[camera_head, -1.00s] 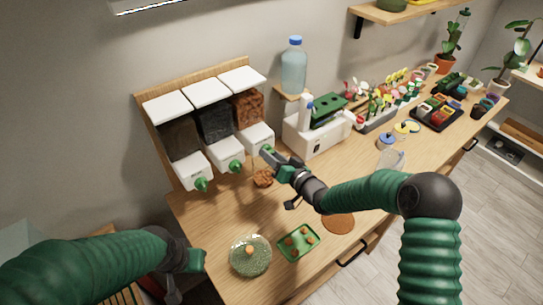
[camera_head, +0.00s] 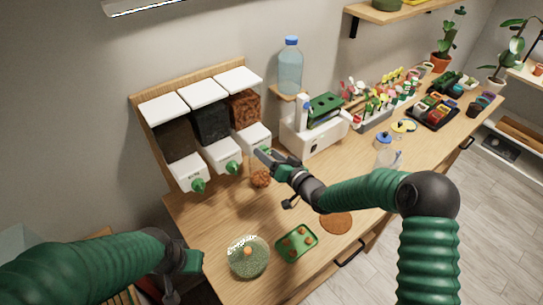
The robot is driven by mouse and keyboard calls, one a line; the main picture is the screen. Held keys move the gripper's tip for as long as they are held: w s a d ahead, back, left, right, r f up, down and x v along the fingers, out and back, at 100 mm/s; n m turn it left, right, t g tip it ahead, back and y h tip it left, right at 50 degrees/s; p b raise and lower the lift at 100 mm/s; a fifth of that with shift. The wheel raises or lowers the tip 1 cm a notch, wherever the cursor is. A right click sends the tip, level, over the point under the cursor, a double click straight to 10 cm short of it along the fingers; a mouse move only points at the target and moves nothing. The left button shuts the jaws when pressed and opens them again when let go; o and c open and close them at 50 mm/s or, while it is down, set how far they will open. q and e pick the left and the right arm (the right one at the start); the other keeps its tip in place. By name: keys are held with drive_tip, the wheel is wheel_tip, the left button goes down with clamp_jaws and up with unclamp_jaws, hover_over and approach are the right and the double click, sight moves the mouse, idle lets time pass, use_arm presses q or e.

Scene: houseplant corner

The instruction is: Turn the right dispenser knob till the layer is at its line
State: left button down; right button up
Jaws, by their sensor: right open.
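The right dispenser (camera_head: 246,110) holds coarse reddish-brown material under a white lid, with a white outlet block (camera_head: 252,137) below. Its green knob is mostly hidden by my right gripper (camera_head: 263,154), which is open at the front of the outlet. I cannot tell if the fingers touch the knob. Below stands a clear vessel (camera_head: 261,179) with a reddish-brown layer at its bottom. The gripper partly covers its upper part, and its line is too small to make out. My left gripper (camera_head: 190,262) is low at the left, away from the dispensers; its fingers are unclear.
Two more dispensers with green knobs (camera_head: 198,185) (camera_head: 232,167) stand to the left. On the wooden table (camera_head: 205,228) are a dish of green granules (camera_head: 248,257), a green tray (camera_head: 297,243) and a brown round mat (camera_head: 336,223).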

drive_tip(key=b+v, duration=0.2)
drive_tip(key=v, duration=1.4)
drive_tip(key=shift+s+d, duration=0.25)
drive_tip(key=shift+s, duration=0.05)
drive_tip(key=s+d+f+g+h, duration=0.5)
drive_tip(key=d+f+h, duration=0.2)
drive_tip(key=d+h, duration=0.1)
drive_tip(key=s+d+f+g+h, duration=0.1)
drive_tip(key=s+g, duration=0.4)
drive_tip(key=s, duration=1)
drive_tip(key=shift+s+d+g+h, duration=0.25)
drive_tip(key=shift+s+g+h, duration=0.1)
drive_tip(key=shift+g+h, duration=0.05)
